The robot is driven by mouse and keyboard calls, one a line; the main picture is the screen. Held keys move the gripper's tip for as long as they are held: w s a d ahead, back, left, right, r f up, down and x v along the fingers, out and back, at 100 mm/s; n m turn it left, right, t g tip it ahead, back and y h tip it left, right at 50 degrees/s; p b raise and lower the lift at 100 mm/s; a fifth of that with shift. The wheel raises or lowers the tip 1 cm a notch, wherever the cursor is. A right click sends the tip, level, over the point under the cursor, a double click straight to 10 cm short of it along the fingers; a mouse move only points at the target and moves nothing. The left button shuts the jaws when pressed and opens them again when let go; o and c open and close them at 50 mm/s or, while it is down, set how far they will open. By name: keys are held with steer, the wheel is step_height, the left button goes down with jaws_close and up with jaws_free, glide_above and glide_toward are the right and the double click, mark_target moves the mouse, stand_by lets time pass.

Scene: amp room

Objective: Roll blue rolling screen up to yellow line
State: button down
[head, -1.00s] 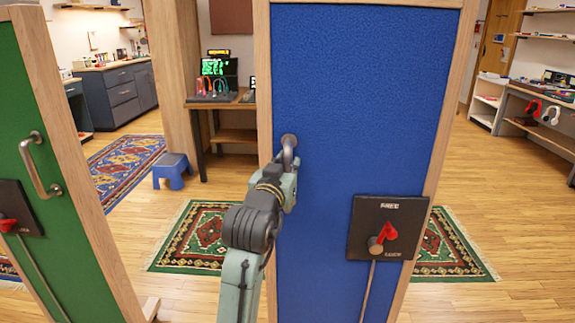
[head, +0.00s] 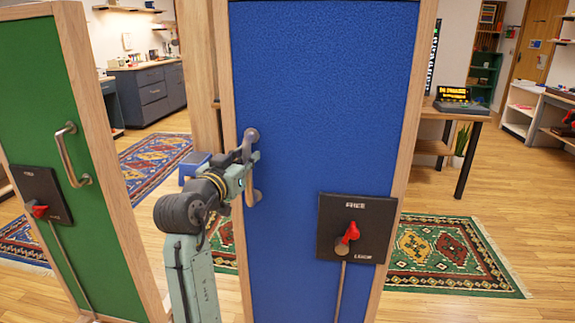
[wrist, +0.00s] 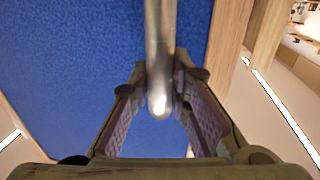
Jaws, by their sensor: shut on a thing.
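The blue rolling screen (head: 320,90) stands upright in a wooden frame, close in front of me in the head view. Its metal handle (head: 251,137) is near the left edge of the panel. My gripper (head: 246,165) is at this handle and shut on it. In the wrist view the handle bar (wrist: 160,60) runs between the two fingers (wrist: 160,105), with the blue panel (wrist: 75,70) behind. A black plate with a red lever (head: 347,236) sits low on the right of the panel, marked FREE above and LOCK below. No yellow line shows.
A green screen (head: 75,110) with its own handle and red lever stands close at the left. Patterned rugs (head: 450,255) lie on the wooden floor behind. A desk (head: 465,118) and a blue stool (head: 194,165) stand farther back.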

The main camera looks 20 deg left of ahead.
steer(key=s+a, duration=0.3)
steer(key=a, duration=0.8)
steer(key=shift+s+a+b, duration=0.15)
steer(key=shift+s+b, duration=0.05)
steer(key=shift+b, duration=0.25)
steer(key=c, duration=1.6)
jaws_free()
steer(key=shift+a, duration=0.2)
steer(key=shift+c, duration=0.2)
steer(key=shift+o, duration=0.8)
steer(key=shift+d, duration=0.15)
steer(key=s+d, duration=0.1)
steer(key=s, duration=1.1)
